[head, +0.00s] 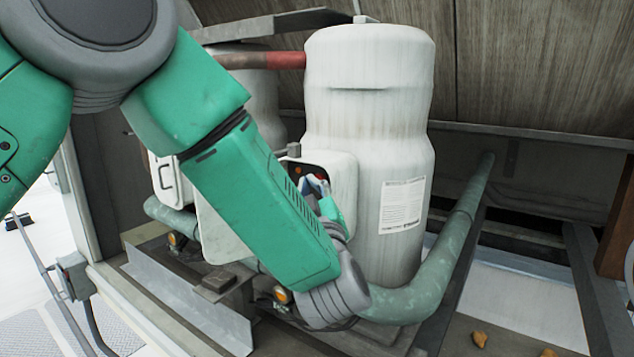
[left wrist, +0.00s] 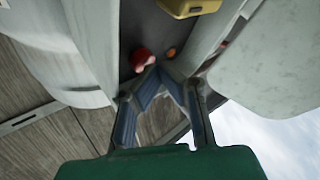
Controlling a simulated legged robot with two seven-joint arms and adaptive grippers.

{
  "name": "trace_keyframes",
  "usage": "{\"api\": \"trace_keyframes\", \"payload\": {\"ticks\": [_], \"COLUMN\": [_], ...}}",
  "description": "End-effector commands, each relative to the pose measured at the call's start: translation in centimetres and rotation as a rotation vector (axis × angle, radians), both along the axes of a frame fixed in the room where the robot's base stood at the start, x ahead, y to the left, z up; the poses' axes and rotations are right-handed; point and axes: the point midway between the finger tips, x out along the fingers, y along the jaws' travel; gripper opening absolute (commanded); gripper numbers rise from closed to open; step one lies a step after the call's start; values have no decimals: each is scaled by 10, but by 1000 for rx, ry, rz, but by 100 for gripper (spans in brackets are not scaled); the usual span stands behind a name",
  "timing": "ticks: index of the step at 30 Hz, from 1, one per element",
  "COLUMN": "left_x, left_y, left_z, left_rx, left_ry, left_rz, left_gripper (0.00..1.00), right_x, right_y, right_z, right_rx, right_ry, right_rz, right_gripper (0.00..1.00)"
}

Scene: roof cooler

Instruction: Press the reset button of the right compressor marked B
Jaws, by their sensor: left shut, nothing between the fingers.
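The right compressor (head: 368,120) is a tall white tank in the head view. A pale box (head: 343,178) with a dark recess is on its front side. No letter B is readable. My left gripper (head: 318,182) is at this recess, partly hidden by my own arm. In the left wrist view its blue-lined fingers (left wrist: 158,68) are shut and empty. A red knob-like button (left wrist: 142,57) sits just beyond the fingertips, slightly left; I cannot tell whether they touch. A smaller orange round piece (left wrist: 171,53) is to its right. My right gripper is not in view.
A second white compressor (head: 258,95) stands behind my arm, with a red-brown pipe (head: 275,60) between the tanks. A thick green pipe (head: 440,270) curves round the right tank's base. A yellow block (left wrist: 190,7) is at the wrist view's top.

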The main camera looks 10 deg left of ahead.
Motion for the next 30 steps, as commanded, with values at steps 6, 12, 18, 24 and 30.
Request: {"api": "trace_keyframes", "payload": {"ticks": [6,12,18,24,30], "left_x": [0,1,7,8,7], "left_y": [0,0,-2,-3,-3], "left_z": [0,0,1,1,1], "left_rx": [0,0,0,0,0], "left_ry": [0,0,-1,1,1], "left_rz": [0,0,-1,-1,-2], "left_gripper": [0,0,0,0,0], "right_x": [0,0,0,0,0], "right_y": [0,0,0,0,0], "right_z": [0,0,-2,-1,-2], "right_rx": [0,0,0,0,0], "right_ry": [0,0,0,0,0], "right_rz": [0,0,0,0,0], "right_gripper": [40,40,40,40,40]}}
